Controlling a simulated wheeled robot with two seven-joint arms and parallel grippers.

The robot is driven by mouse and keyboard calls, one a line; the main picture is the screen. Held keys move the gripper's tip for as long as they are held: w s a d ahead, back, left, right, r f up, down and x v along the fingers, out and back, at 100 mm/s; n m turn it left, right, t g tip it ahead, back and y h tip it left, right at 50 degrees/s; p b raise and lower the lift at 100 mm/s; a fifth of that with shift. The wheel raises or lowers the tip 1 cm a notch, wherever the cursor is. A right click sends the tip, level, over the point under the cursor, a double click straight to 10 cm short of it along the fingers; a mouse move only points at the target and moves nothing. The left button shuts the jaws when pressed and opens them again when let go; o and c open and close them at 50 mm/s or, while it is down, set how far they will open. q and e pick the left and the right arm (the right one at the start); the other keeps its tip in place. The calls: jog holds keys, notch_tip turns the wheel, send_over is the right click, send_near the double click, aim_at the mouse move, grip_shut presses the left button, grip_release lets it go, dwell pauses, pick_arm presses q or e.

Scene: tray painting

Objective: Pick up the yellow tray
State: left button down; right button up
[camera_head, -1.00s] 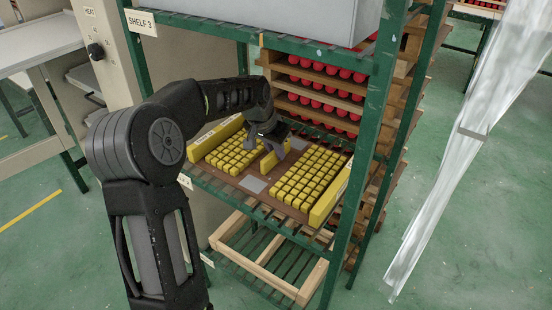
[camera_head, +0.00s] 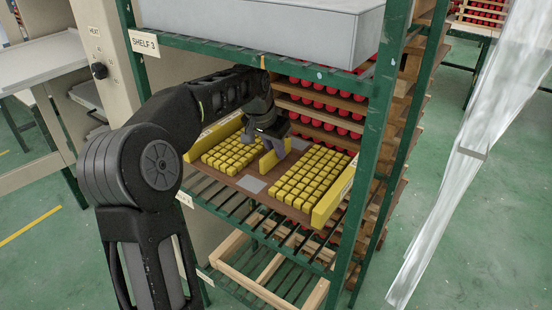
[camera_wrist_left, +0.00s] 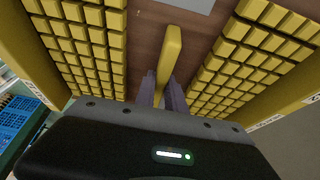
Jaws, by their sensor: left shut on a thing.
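The yellow tray (camera_head: 331,205) has a brown base, yellow side walls and a yellow upright handle (camera_head: 270,160) along its middle. Blocks of yellow pieces sit on both sides of the handle. My left gripper (camera_head: 272,146) reaches in from the left and is shut on the handle. In the left wrist view the fingers (camera_wrist_left: 161,92) lie on either side of the handle (camera_wrist_left: 171,48), above the brown base (camera_wrist_left: 145,42). The tray hangs a little above the slatted green shelf (camera_head: 283,232), with a gap under its front edge. My right gripper is out of view.
Green rack posts (camera_head: 372,150) stand close at the tray's right. A grey bin (camera_head: 260,28) sits on the shelf above. Boards of red pieces (camera_head: 335,103) are stacked behind. A wooden frame (camera_head: 262,287) lies on the shelf below. Open floor lies to the right.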

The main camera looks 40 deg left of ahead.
pick_arm(q)
jog(key=s+b, duration=0.2)
jog(key=s, duration=1.7)
jog(key=shift+s+d+b, duration=0.25)
jog(key=shift+s+b, duration=0.05)
jog(key=shift+b, duration=0.1)
